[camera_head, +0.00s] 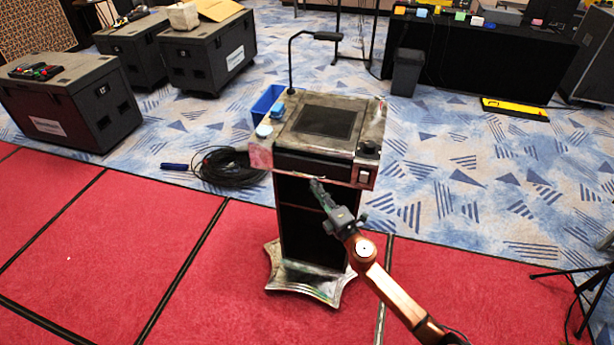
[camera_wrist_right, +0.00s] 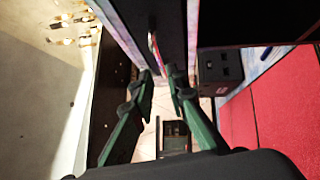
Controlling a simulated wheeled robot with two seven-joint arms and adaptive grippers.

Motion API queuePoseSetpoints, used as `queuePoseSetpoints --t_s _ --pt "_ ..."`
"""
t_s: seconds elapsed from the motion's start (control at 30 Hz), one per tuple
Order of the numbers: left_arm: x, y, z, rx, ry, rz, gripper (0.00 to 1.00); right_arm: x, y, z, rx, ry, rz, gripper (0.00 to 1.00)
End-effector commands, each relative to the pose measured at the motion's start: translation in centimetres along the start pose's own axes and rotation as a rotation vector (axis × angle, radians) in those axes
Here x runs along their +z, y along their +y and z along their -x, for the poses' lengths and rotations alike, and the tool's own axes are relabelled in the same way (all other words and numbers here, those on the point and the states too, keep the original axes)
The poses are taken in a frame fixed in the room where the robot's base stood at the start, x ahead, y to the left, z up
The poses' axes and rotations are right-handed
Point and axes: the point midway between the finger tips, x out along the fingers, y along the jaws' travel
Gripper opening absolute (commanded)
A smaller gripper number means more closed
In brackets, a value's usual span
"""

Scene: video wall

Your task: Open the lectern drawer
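The lectern (camera_head: 355,145) stands in the middle of the head view, with a worn metallic top and a dark open column. Its drawer front (camera_head: 300,165) is a dark band under the top and looks shut; no clear gap shows. My right gripper (camera_head: 316,186) is just below the drawer's lower edge, in front of the column. In the right wrist view, the right gripper's two green-dark fingers (camera_wrist_right: 158,76) are apart, with a dark lectern panel (camera_wrist_right: 165,25) just beyond the tips. I cannot tell if they touch it. My left gripper is not in view.
A tripod (camera_head: 585,275) is at right. Red flooring in front at left is clear.

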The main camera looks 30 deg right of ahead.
Motion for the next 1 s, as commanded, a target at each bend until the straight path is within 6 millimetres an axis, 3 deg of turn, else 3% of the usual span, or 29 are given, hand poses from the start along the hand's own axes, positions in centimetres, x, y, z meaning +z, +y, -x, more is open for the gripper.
queuePoseSetpoints --t_s 0.2,0.4,0.77,1.0 --pt "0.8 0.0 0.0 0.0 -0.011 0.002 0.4 0.1 0.0 -3.7 0.0 -0.001 -0.001 0.14" --pt "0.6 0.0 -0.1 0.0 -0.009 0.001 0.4 0.1 -0.1 -5.9 -0.002 -0.002 -0.003 0.14" --pt "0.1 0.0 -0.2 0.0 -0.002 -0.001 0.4 0.1 -0.1 -6.4 -0.003 -0.002 -0.004 0.14" --pt "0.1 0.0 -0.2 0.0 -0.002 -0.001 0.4 0.1 -0.2 -6.4 -0.003 -0.002 -0.004 0.0"
